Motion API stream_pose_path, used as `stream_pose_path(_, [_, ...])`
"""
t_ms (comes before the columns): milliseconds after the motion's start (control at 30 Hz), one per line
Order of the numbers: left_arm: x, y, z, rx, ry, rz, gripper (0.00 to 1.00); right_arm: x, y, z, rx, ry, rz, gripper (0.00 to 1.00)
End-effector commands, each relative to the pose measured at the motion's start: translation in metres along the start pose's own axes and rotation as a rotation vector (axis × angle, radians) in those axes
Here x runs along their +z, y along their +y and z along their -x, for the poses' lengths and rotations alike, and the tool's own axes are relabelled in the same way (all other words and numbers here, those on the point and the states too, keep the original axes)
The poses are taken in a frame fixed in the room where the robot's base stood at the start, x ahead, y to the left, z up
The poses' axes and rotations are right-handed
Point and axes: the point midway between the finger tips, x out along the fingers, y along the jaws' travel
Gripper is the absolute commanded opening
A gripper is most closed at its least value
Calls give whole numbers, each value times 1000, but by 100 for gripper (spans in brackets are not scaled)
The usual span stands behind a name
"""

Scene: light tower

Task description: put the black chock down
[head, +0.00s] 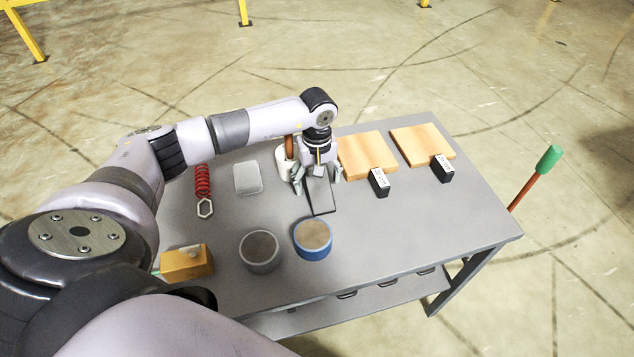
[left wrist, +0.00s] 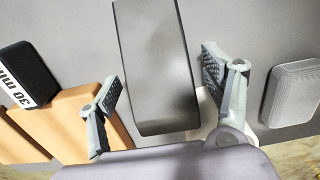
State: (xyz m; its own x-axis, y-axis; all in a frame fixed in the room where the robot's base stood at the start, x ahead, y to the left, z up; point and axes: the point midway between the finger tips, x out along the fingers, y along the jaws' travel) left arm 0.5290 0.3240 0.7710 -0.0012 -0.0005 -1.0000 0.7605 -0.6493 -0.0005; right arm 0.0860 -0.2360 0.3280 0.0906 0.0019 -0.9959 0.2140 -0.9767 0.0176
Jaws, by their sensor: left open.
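The black chock (head: 321,197) is a dark wedge-like slab lying on the grey table (head: 390,240), near its middle. My left gripper (head: 317,176) points down over the chock's far end, with one finger on each side. In the left wrist view the chock (left wrist: 157,60) runs away between the spread fingers (left wrist: 162,88), and a gap shows beside each fingertip. The gripper is open and holds nothing. My gripper hides the chock's far end in the head view. My right gripper is not in view.
Wooden boards (head: 366,150) and black labelled blocks (head: 379,183) lie right of the chock. A grey pad (head: 248,177) and red spring (head: 203,181) lie left. A grey tin (head: 260,252) and blue tin (head: 312,240) stand nearer. The table's right front is clear.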

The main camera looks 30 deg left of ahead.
Motion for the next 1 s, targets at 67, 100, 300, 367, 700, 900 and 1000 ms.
stream_pose_path(67, [0, 0, -5, 0, 0, 0, 73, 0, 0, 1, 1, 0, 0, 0])
stream_pose_path(100, [0, 0, -6, 0, 1, 1, 73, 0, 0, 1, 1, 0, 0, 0])
stream_pose_path(300, [0, 0, -7, 0, 1, 0, 73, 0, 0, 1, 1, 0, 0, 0])
stream_pose_path(367, [0, 0, -7, 0, 1, 0, 69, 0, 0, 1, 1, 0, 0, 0])
stream_pose_path(700, [0, 0, -6, 0, 1, 0, 47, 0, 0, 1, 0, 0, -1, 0])
stream_pose_path(900, [0, 0, -6, 0, 1, 1, 33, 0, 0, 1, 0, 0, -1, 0])
stream_pose_path(1000, [0, 0, -6, 1, 1, 1, 27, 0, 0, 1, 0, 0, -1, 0])
